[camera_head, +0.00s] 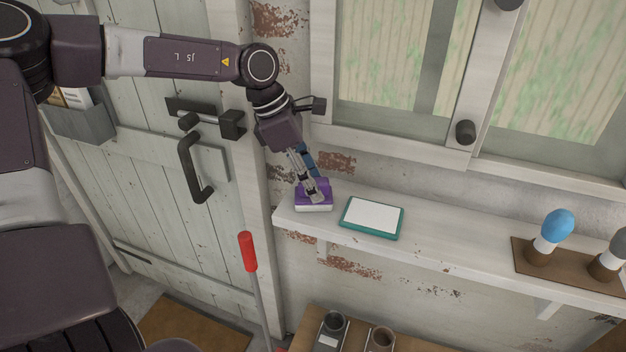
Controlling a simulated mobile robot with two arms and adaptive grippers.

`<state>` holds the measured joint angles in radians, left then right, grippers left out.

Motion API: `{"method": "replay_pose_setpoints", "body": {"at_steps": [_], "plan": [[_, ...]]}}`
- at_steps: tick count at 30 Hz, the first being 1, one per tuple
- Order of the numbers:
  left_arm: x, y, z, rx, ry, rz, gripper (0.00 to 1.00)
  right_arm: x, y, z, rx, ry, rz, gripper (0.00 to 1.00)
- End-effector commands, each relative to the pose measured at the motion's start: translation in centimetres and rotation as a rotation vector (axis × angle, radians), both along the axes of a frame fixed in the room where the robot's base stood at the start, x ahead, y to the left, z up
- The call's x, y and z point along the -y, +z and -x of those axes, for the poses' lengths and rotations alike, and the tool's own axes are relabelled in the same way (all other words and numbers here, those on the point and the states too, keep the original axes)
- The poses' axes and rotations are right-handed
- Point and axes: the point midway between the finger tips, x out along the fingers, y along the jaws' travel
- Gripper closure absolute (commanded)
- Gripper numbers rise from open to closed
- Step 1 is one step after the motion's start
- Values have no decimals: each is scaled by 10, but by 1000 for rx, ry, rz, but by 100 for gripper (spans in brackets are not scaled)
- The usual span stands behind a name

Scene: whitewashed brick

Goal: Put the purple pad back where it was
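The purple pad (301,198), with a white lower layer, is at the left end of the white shelf (445,250). My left gripper (314,190) reaches down onto it from above, its fingers close together on the upper part of the pad. The fingers hide the middle of the pad. I cannot tell whether its underside touches the shelf. A small white board with a teal frame (372,217) lies flat on the shelf just right of the pad, apart from it. My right gripper is not in view.
A brown holder (520,256) with a blue-topped brush (552,232) and a grey-topped one stands at the right of the shelf. A red-handled pole (248,252) leans below left. The shelf's middle is clear.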

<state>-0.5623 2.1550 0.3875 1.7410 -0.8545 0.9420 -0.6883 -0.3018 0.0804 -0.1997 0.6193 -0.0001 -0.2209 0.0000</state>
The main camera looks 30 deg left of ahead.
Motion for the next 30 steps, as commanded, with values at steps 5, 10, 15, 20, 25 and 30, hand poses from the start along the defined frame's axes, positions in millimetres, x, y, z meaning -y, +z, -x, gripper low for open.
{"method": "replay_pose_setpoints", "body": {"at_steps": [5,10,15,20,25,30], "plan": [[0,0,0,0,0,0,61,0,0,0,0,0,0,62],[-2,9,1,3,1,0,61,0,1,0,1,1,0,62],[-12,39,7,8,0,0,61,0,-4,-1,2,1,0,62],[-23,71,16,5,2,0,61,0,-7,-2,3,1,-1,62],[-32,98,23,3,0,-1,61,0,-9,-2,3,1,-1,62],[-36,111,27,0,-1,0,61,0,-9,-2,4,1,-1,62]]}}
